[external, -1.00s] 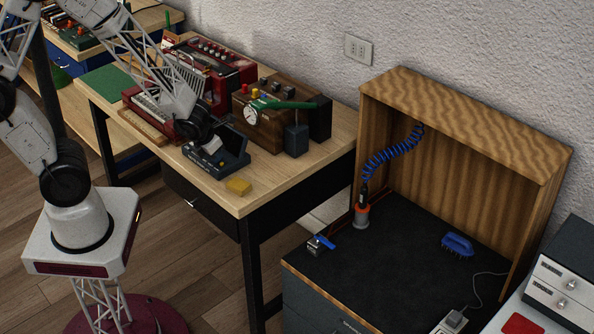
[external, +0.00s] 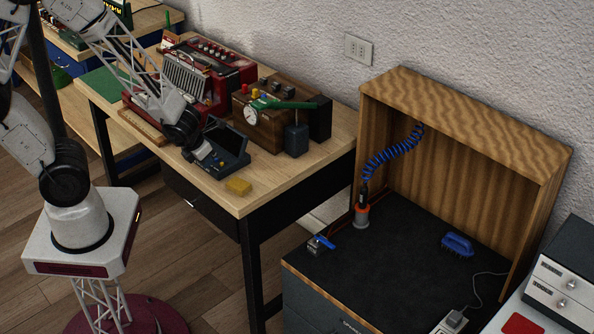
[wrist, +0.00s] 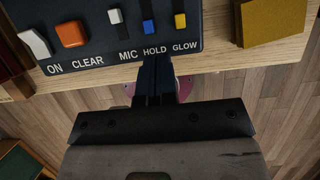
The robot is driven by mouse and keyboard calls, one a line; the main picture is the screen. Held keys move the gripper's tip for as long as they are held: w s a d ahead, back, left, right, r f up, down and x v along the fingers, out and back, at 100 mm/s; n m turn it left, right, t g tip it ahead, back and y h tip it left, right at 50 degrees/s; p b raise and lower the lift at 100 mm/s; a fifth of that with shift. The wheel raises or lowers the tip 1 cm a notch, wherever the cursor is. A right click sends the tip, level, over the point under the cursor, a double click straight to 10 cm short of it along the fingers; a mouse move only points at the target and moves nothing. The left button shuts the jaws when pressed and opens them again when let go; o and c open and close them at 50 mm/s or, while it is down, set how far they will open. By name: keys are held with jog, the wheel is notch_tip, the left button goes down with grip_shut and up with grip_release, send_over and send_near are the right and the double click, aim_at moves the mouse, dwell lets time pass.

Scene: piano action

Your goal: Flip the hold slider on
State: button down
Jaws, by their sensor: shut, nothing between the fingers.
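The dark blue device (external: 229,150) with a tilted screen stands near the front edge of the wooden desk. In the wrist view its panel (wrist: 90,45) carries the blue hold slider (wrist: 149,26), between the white mic slider (wrist: 116,16) and the yellow glow slider (wrist: 180,20).
A white ON rocker (wrist: 35,43) and an orange CLEAR button (wrist: 71,34) are left of the sliders. A yellow block (external: 238,187) lies beside the device. A wooden box with a green lever (external: 285,104) and a red accordion (external: 222,65) stand behind.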

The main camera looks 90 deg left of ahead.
jog(key=v, duration=1)
dwell(0.4)
dwell(0.4)
jog(key=s+d+r+n+h, duration=0.1)
jog(key=s+d+r+n, duration=0.2)
jog(key=d+r+n, duration=0.5)
jog(key=s+d+r+n+h, duration=0.2)
jog(key=d+r+n, duration=0.6)
jog(key=r+n, duration=0.6)
jog(key=shift+s+d+n+g, duration=0.3)
jog(key=shift+s+n, duration=0.45)
jog(key=shift+n, duration=1.65)
jog(key=shift+a, duration=0.1)
